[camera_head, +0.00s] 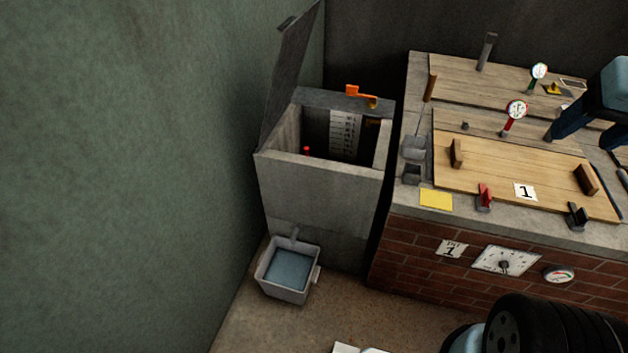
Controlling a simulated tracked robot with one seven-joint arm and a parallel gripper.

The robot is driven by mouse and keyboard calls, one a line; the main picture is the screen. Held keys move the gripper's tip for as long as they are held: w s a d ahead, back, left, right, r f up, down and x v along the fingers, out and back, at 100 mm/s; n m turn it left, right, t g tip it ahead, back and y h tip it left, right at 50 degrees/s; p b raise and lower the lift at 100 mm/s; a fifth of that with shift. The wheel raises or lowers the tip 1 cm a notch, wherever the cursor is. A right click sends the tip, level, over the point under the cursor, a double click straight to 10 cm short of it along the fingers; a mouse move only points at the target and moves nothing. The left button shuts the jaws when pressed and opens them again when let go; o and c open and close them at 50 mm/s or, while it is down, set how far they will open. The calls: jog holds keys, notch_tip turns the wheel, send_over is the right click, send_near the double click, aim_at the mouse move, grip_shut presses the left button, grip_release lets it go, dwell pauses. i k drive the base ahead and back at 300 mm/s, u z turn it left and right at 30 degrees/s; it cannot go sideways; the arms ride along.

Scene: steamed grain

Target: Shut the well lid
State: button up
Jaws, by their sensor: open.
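The well is a grey concrete box (318,190) left of the brick stove, with its top open. Its lid (290,70) is a dark grey panel standing raised and tilted at the box's left edge, close to the green wall. Inside the well are a white marked scale (345,134) and a small red-tipped part (307,151). The well's floor is hidden in shadow. My gripper (578,143) is open at the far right, over the stove top, well away from the lid. Part of it is cut off by the picture edge.
An orange bracket (361,97) stands at the well's back rim. The brick stove (420,253) carries wooden covers (515,160), red-stemmed and green-stemmed gauges, and a metal scoop (414,147). A water basin (288,270) sits on the floor before the well.

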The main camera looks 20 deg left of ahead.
aim_at(294, 39)
jog(key=k, duration=1.3)
jog(key=u, duration=0.25)
jog(key=i, duration=0.5)
jog(key=u, duration=0.9)
jog(key=i, duration=1.5)
jog(key=z, duration=0.35)
